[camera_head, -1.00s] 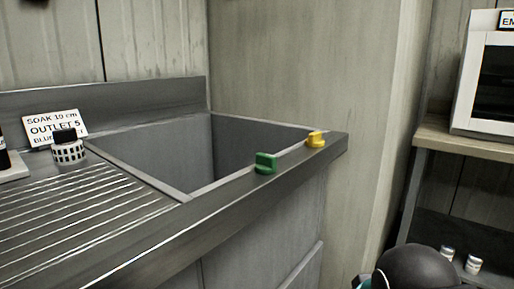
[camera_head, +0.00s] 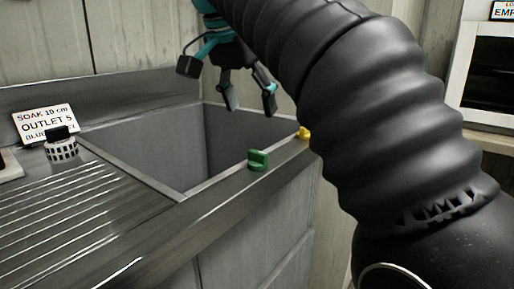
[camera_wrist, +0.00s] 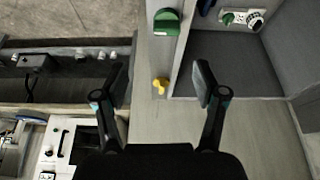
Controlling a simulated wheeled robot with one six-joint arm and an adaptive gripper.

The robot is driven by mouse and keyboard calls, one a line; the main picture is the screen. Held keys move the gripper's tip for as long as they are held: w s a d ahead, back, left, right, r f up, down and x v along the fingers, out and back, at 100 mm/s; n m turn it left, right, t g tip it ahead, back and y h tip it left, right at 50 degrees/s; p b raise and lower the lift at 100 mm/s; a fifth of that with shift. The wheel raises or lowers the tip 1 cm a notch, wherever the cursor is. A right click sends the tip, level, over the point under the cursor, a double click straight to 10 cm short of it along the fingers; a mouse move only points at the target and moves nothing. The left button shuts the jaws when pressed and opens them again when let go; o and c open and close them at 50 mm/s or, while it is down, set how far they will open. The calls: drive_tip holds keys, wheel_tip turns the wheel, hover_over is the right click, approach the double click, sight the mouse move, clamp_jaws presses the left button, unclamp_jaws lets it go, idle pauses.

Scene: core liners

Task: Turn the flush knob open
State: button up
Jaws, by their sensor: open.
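A green knob (camera_head: 258,160) sits on the front rim of the metal sink (camera_head: 150,222). A yellow knob (camera_head: 304,133) sits farther right on the same rim, partly hidden behind my arm. No label marks either as the flush knob. My gripper (camera_head: 250,106) is open and empty, pointing down above the basin in the head view. In the wrist view, the yellow knob (camera_wrist: 160,86) appears between my spread fingers (camera_wrist: 161,84), apart from both. The green knob (camera_wrist: 166,22) is above it in that picture.
A sign (camera_head: 45,122) reading "SOAK 10 cm, OUTLET 5" stands behind a white slotted cup with a black top (camera_head: 61,148) by the ribbed drainboard. A white cabinet (camera_head: 490,75) stands at right. A green part and white dial (camera_wrist: 255,20) show near the basin.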

sight(257, 152)
drive_tip(key=shift+m, duration=0.4)
drive_tip(key=b+x, duration=0.1)
drive_tip(key=x, duration=0.3)
drive_tip(key=b+x, duration=0.1)
drive_tip(key=x, duration=0.3)
drive_tip(key=a+x, duration=0.1)
drive_tip(key=x, duration=0.3)
drive_tip(key=shift+w+f+b, duration=0.15)
drive_tip(key=shift+w+b, duration=0.1)
drive_tip(key=shift+b, duration=0.15)
drive_tip(key=c, duration=1.1)
drive_tip(key=shift+c, duration=0.2)
